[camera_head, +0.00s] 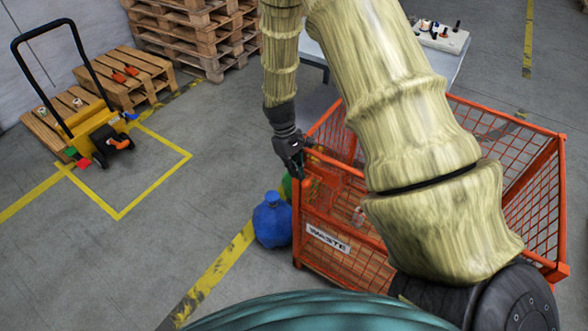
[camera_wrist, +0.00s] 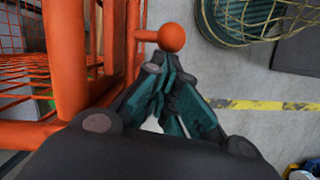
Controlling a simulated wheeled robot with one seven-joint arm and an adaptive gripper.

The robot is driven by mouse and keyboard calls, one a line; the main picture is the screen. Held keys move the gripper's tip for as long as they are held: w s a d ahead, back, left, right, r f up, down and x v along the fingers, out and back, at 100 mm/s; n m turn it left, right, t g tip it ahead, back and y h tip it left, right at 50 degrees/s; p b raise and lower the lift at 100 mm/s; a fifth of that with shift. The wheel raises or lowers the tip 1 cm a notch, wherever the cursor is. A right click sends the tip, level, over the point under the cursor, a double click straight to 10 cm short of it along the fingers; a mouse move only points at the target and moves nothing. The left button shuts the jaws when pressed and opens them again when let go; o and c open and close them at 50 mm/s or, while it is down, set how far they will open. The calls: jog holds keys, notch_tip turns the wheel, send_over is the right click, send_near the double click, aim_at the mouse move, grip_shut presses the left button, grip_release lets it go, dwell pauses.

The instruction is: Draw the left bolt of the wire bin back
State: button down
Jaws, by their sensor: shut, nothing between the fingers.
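The orange wire bin (camera_head: 365,245) stands in front of me with a "WASTE" plate on its near side. Its orange frame (camera_wrist: 70,60) fills the left of the wrist view. The bolt shows there as an orange ball knob (camera_wrist: 173,37) on a short stem that runs left to the bin's post. My gripper (camera_wrist: 168,68) is shut and empty, with its fingertips just below the knob in the picture; I cannot tell if they touch it. In the head view my gripper (camera_head: 292,158) is at the bin's left corner, and the bolt is hidden there.
A blue sack (camera_head: 272,221) stands on the floor left of the bin. The marked floor at left is clear.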

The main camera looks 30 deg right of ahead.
aim_at(309, 180)
jog(key=s, duration=0.1)
jog(key=s+d, duration=0.1)
jog(key=s, duration=0.2)
jog(key=shift+s+d, duration=0.1)
jog(key=shift+d, duration=0.25)
jog(key=v, duration=1.2)
jog(key=shift+a, duration=0.1)
jog(key=s+a+f+b, duration=0.1)
jog(key=s+a+f, duration=0.1)
jog(key=f, duration=0.5)
jog(key=s+a+f, duration=0.3)
jog(key=f, duration=0.3)
jog(key=s+a+f+m+t+b, duration=0.1)
jog(key=s+a+f, duration=0.4)
jog(key=s+f, duration=0.4)
jog(key=s+a+f+m+t+b, duration=0.1)
jog(key=s+a+f+t+b, duration=0.1)
jog(key=s+a+f, duration=0.4)
jog(key=s+f, duration=0.4)
jog(key=s, duration=0.4)
jog(key=shift+m+y, duration=0.3)
